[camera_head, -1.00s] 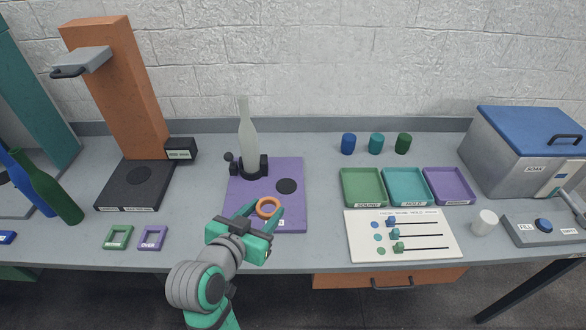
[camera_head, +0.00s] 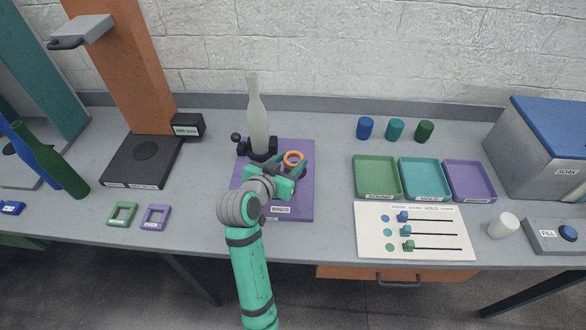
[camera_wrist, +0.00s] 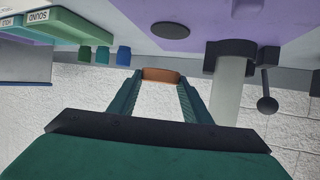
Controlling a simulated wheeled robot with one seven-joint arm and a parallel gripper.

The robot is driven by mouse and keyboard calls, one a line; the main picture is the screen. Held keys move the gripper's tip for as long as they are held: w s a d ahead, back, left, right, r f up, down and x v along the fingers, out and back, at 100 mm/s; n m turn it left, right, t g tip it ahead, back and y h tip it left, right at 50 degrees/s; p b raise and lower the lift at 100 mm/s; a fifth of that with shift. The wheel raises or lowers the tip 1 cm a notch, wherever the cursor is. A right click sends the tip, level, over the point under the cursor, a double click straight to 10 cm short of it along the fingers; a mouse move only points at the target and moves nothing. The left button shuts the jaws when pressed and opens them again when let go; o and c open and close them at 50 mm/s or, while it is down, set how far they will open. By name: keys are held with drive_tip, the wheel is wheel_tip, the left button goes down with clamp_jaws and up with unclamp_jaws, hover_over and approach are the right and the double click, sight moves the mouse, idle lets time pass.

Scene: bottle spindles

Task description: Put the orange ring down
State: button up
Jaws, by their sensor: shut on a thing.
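The orange ring (camera_head: 293,159) is held between the fingertips of my gripper (camera_head: 298,168), which is shut on it. In the wrist view the orange ring (camera_wrist: 160,75) sits across the two teal fingertips (camera_wrist: 160,82). In the head view the ring shows over the purple board (camera_head: 300,205), to the right of the pale bottle (camera_head: 257,115) in its black clamp (camera_head: 262,150). The wrist view shows the ring apart from the bottle (camera_wrist: 228,85). The ring's height above the board is hard to tell. My gripper hides part of the board, and the board's dark disc is not seen in the head view.
Green (camera_head: 376,194), teal (camera_head: 424,196) and purple (camera_head: 469,195) trays stand to the right, behind a white slider panel (camera_head: 380,245). Small green (camera_head: 122,214) and purple (camera_head: 155,217) frames lie near the front edge.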

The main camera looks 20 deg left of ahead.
sight(288, 166)
drive_tip(key=w+f, duration=0.1)
drive_tip(key=f, duration=0.1)
drive_tip(key=w+f, duration=0.1)
drive_tip(key=w, duration=0.1)
drive_tip(key=shift+a+f, duration=0.15)
drive_tip(key=shift+f, duration=0.2)
drive_tip(key=shift+w+f, duration=0.15)
drive_tip(key=shift+f, duration=1.5)
drive_tip(key=shift+f, duration=0.15)
drive_tip(key=o, duration=1.1)
drive_tip(key=shift+o, duration=0.2)
drive_tip(key=shift+r, duration=0.2)
drive_tip(key=v, duration=1.2)
drive_tip(key=shift+a, duration=0.1)
